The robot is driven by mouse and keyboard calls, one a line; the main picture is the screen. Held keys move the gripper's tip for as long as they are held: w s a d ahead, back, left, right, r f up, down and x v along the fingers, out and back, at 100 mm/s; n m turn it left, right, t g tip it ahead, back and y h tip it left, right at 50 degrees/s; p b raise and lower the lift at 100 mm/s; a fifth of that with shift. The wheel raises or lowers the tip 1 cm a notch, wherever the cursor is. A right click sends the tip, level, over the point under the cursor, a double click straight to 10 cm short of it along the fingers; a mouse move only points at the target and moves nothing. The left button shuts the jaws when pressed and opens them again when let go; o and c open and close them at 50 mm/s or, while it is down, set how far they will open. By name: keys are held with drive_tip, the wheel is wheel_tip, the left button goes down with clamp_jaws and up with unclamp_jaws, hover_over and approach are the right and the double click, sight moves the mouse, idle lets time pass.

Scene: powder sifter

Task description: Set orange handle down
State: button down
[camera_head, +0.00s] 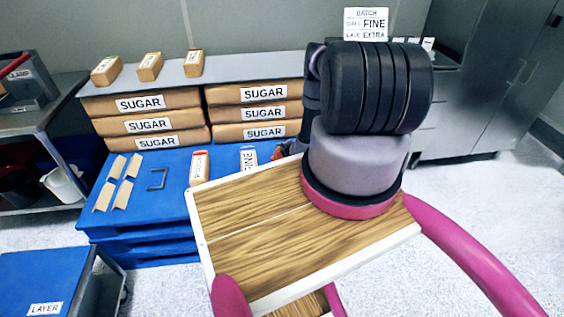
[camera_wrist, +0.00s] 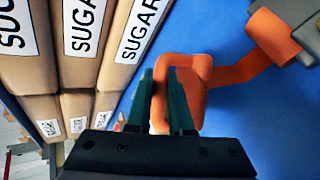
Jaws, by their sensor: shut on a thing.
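In the wrist view, my gripper (camera_wrist: 160,80) is shut on the orange handle (camera_wrist: 220,76), with a dark green finger on each side of one end. The handle is a bent bar that runs right to a thick orange end (camera_wrist: 272,36), which is beside a grey part at the top right corner. Blue surface (camera_wrist: 225,120) shows behind and under the handle; I cannot tell whether the handle touches it. In the head view, my arm and body hide the gripper. Only a small orange bit (camera_head: 279,152) shows there, beside my arm above the blue platform (camera_head: 140,215).
Stacked sugar sacks (camera_head: 150,125) stand at the back of the platform, close to my gripper's left in the wrist view. A grey shelf (camera_head: 240,68) with small packets lies on them.

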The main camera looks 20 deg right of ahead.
sight(281, 157)
drive_tip(key=shift+f, duration=3.15)
drive_tip(key=c, duration=0.8)
unclamp_jaws()
drive_tip(key=shift+f, duration=0.15)
